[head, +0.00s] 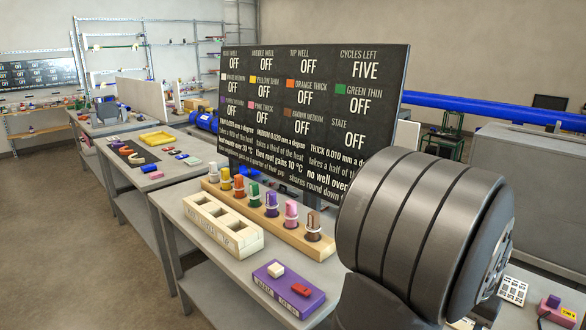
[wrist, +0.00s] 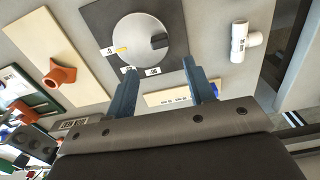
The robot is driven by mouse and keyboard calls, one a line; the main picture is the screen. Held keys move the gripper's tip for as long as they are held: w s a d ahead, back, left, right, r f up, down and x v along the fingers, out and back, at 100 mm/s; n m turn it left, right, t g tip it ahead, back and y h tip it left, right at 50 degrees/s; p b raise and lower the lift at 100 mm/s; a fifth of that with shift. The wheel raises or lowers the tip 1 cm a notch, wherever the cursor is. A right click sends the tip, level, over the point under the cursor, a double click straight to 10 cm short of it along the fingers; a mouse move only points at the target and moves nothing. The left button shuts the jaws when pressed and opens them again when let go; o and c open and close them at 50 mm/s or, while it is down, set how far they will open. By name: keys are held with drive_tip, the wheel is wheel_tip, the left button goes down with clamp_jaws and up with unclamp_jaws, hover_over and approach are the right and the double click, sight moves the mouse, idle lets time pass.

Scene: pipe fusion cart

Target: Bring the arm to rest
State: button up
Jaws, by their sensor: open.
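My gripper (wrist: 159,68) shows in the wrist view, with its two blue-grey fingers spread apart and nothing between them. Beyond the fingertips is a round pale dial (wrist: 137,42) on a dark square plate, with a black knob and small number tags. A pale strip with printed labels (wrist: 181,97) lies partly behind the right finger. I cannot tell how far the fingers are above the surface. In the head view my large grey arm link fills the lower right, and the gripper is not seen there.
An orange fitting (wrist: 60,75) sits on a beige board, and a white pipe tee (wrist: 240,40) lies at right. In the head view, a dark status board (head: 312,110) stands behind a wooden rack (head: 262,228) of coloured pegs, a pale slotted block (head: 222,225) and a purple tray (head: 290,301).

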wheel_tip(320, 180, up, 9)
wheel_tip(320, 180, down, 18)
drive_tip(key=shift+r, duration=0.15)
drive_tip(key=shift+s+a+r+n, duration=0.1)
drive_tip(key=shift+r+n, duration=0.05)
drive_tip(key=shift+n, duration=0.35)
drive_tip(key=shift+s+a+n, duration=0.15)
drive_tip(key=shift+s+n, duration=0.05)
drive_tip(key=shift+n, duration=0.4)
drive_tip(key=shift+s+a+n, duration=0.1)
drive_tip(key=shift+s+n, duration=0.05)
drive_tip(key=shift+n, duration=0.45)
drive_tip(key=n, duration=0.1)
drive_tip(key=s+n, duration=0.1)
drive_tip(key=n, duration=0.3)
drive_tip(key=shift+s+a, duration=0.2)
drive_tip(key=shift+s, duration=0.1)
drive_tip(key=shift+r+n, duration=0.25)
drive_tip(key=shift+n, duration=0.15)
wheel_tip(320, 180, up, 7)
drive_tip(key=shift+o, duration=0.4)
